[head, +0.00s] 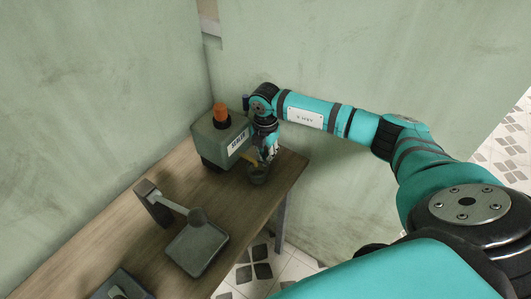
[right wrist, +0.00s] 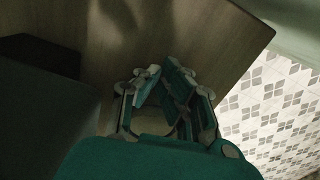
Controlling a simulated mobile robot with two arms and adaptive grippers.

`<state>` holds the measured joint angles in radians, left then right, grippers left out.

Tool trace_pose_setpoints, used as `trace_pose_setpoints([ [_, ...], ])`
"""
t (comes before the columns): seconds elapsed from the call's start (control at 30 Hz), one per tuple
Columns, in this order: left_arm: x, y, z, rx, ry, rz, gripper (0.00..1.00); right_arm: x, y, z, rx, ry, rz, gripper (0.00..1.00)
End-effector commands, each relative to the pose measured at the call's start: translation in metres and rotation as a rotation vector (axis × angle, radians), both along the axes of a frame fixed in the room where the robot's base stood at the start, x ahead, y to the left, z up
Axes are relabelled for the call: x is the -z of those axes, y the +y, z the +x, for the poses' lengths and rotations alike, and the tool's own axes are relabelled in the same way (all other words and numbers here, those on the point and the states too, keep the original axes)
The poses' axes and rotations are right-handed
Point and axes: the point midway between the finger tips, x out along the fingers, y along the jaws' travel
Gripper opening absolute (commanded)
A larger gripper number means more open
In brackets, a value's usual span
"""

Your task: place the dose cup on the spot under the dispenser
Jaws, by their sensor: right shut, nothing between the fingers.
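The dispenser (head: 220,138) is a grey-green box with an orange top and a white label, standing on the wooden table by the wall corner. A small dark cup (head: 259,177), which looks like the dose cup, is on the table at the dispenser's front right. My right gripper (head: 268,158) is just above the cup, close beside the dispenser. Its fingers also show in the right wrist view (right wrist: 165,98), shut with nothing held. Whether they touch the cup I cannot tell. The spot is not clearly visible. My left gripper is not in view.
The wooden table (head: 135,225) has its right edge close to the gripper. A dark stand with an arm and a flat grey plate (head: 197,247) is nearer the front. Another dark object (head: 122,287) is at the lower left. Walls enclose the back.

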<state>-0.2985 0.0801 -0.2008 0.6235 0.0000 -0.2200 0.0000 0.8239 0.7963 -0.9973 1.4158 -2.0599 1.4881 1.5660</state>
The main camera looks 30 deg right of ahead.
Motion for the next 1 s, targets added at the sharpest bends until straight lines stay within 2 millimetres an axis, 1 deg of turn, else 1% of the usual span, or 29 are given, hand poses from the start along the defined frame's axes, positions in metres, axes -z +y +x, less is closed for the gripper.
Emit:
trace_pose_setpoints([
  [0.13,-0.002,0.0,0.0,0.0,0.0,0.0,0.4,-0.001,0.004,-0.002,-0.001,0.0,0.001,0.0],
  [0.3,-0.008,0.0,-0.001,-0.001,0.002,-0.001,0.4,-0.001,0.019,-0.01,-0.002,0.0,0.001,0.0],
  [0.57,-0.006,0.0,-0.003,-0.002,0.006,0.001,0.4,0.0,0.018,-0.01,0.0,0.0,0.0,0.0],
  [0.67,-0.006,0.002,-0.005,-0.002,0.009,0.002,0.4,-0.003,0.018,-0.009,0.0,-0.002,0.001,0.0],
  [0.77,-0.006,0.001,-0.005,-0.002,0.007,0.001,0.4,-0.014,0.018,-0.009,0.0,-0.004,0.001,0.0],
  [0.87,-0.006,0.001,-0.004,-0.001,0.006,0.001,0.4,-0.033,0.018,-0.009,0.0,-0.005,0.002,0.0],
  [1.0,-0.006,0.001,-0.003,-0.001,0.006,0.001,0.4,-0.064,0.018,-0.009,-0.002,-0.004,0.0,0.0],
])
